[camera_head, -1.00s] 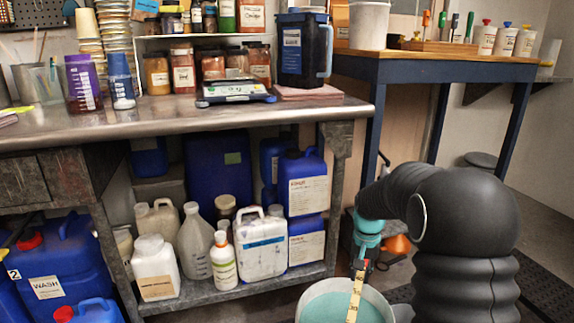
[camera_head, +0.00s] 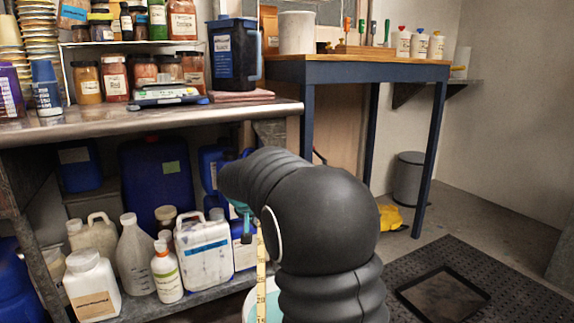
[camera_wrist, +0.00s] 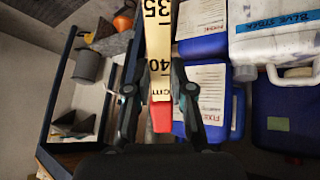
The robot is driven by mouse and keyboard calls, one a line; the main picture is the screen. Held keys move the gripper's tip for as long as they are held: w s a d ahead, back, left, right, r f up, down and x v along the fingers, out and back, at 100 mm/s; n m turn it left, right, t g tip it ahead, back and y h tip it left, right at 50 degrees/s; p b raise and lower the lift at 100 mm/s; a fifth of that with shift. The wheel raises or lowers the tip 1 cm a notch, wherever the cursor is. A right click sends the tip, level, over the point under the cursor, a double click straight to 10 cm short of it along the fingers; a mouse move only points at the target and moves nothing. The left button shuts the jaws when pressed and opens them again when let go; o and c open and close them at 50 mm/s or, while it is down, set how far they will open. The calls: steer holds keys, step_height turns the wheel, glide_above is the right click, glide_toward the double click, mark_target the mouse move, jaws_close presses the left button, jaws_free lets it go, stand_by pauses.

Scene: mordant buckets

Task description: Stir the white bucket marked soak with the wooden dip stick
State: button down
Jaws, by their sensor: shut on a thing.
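The wooden dip stick (camera_head: 262,268) is pale, flat and marked with a centimetre scale. It hangs down nearly upright over the bucket, and its lower end is out of frame. In the wrist view the dip stick (camera_wrist: 158,40) runs between the fingers of my gripper (camera_wrist: 160,88), which is shut on it near its red end. A white bucket (camera_head: 248,307) with teal liquid shows at the bottom edge of the head view. My arm and the frame edge hide most of it, and no soak label is visible. My gripper is largely hidden behind my arm in the head view.
A shelf under the steel bench (camera_head: 150,124) holds white jugs (camera_head: 203,250) and blue canisters close behind the bucket. A blue-legged table (camera_head: 307,130) stands behind. At right are a grey bin (camera_head: 408,180) and a black mat (camera_head: 400,275) with a shallow tray (camera_head: 442,300).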

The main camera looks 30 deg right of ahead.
steer(key=w+d+r+m+h, duration=0.1)
steer(key=d+r+m+h, duration=0.3)
steer(key=r, duration=0.5)
steer(key=d+r+m+h, duration=0.2)
steer(key=d+r+h, duration=0.35)
steer(key=r, duration=0.35)
steer(key=shift+w+d+f, duration=1.2)
steer(key=shift+w+f, duration=0.9)
steer(key=shift+w, duration=0.05)
steer(key=s+a+f, duration=0.2)
steer(key=s+f, duration=0.2)
steer(key=f, duration=0.8)
steer(key=shift+s+a+f+g+y+b, duration=0.15)
steer(key=shift+g+y+b, duration=0.2)
steer(key=shift+g+b, duration=0.1)
